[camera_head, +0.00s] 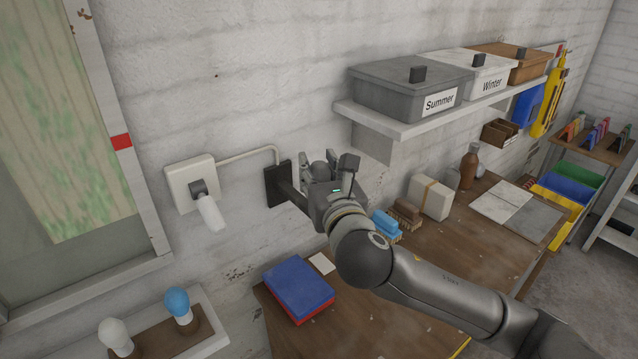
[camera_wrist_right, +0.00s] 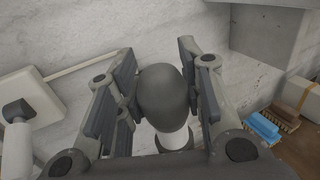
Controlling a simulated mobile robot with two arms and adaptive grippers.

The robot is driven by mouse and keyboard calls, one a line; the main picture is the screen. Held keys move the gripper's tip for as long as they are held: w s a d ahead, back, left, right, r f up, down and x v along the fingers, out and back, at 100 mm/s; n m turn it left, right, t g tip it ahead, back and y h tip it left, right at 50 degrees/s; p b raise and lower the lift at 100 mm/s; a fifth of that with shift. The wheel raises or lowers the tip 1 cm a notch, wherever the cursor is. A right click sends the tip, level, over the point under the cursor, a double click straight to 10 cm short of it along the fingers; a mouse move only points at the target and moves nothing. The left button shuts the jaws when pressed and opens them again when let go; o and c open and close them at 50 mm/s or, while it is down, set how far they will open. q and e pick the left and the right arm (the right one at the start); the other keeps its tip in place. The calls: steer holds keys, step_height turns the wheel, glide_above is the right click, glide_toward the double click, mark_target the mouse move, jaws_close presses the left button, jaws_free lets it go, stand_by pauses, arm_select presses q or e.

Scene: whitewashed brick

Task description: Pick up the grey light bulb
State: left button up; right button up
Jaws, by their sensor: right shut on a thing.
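The grey light bulb (camera_wrist_right: 162,90) has a dark grey rounded head and a paler neck. In the wrist view it sits between the fingers of my right gripper (camera_wrist_right: 165,85). A dark ring shows at the neck's lower end; I cannot tell whether the bulb is still seated in a holder. In the head view the bulb (camera_head: 319,168) shows partly among the fingers of my right gripper (camera_head: 322,168), which is shut on it. The gripper is in front of a black wall plate (camera_head: 276,184), whose dark arm reaches toward it. My left gripper is not in view.
A white wall fixture (camera_head: 190,184) with a white bulb (camera_head: 211,213) is to the left. A white bulb (camera_head: 114,335) and a blue bulb (camera_head: 178,304) stand on a low shelf. A shelf (camera_head: 398,128) with boxes is right above; a cluttered bench (camera_head: 400,262) is below.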

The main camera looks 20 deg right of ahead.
steer(key=shift+r, duration=0.1)
steer(key=shift+r+b, duration=0.3)
steer(key=shift+r, duration=0.45)
steer(key=s+r+b, duration=1)
steer(key=s+r, duration=0.1)
steer(key=s, duration=0.2)
steer(key=shift+s+a+r, duration=0.2)
steer(key=shift+s+a, duration=0.05)
steer(key=shift+a, duration=0.2)
steer(key=shift+s+d, duration=0.25)
